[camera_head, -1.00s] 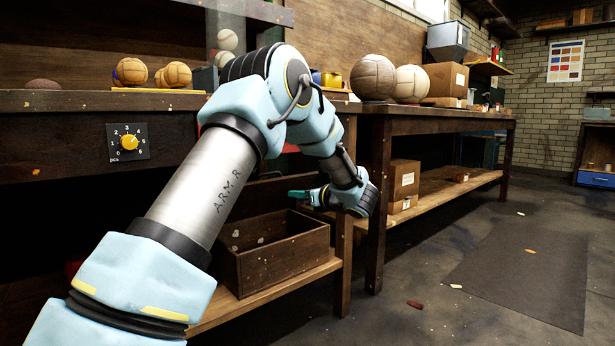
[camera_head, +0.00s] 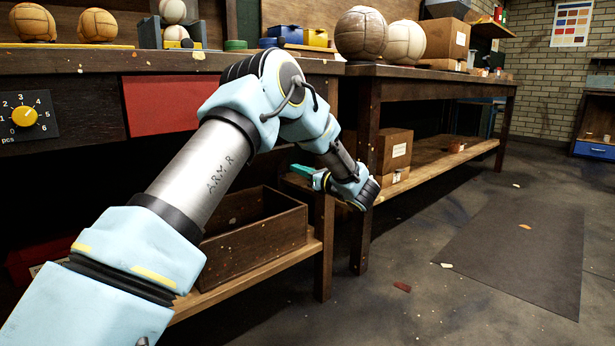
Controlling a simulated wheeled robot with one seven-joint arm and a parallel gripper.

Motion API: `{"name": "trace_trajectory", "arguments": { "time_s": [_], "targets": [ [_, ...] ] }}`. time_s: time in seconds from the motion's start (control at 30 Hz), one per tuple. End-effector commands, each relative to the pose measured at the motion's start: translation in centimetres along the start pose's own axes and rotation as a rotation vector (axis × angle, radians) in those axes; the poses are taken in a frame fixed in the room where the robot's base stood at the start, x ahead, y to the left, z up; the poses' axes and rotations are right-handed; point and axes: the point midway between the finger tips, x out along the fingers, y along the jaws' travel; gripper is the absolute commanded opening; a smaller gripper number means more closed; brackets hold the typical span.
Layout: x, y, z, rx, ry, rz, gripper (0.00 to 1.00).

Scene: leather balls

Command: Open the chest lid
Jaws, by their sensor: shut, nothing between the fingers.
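A wooden chest (camera_head: 262,243) stands on the low shelf under the near workbench. Its top is open and I see into its dark inside. A dark wooden panel rises at its back, which looks like the raised lid, though my arm and shadow hide much of it. My gripper (camera_head: 300,170) has teal fingers, shut with nothing in them. It points left, above and beyond the chest's right end in the picture, apart from the chest's front. My arm covers the chest's left part.
The near workbench (camera_head: 90,62) overhangs the chest, with a red panel (camera_head: 160,104) in its front. A bench leg (camera_head: 324,240) stands right of the chest. Cardboard boxes (camera_head: 392,150) sit on the farther bench's low shelf.

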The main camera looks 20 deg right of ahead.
Motion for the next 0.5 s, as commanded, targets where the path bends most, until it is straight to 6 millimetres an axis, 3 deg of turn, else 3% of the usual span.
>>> {"name": "trace_trajectory", "arguments": {
  "time_s": [0.2,0.5],
  "targets": [
    [4.2,0.0,0.3,-0.005,-0.001,0.001,0.00],
    [6.2,0.0,2.7,-0.002,0.000,-0.001,0.00]
  ]
}}
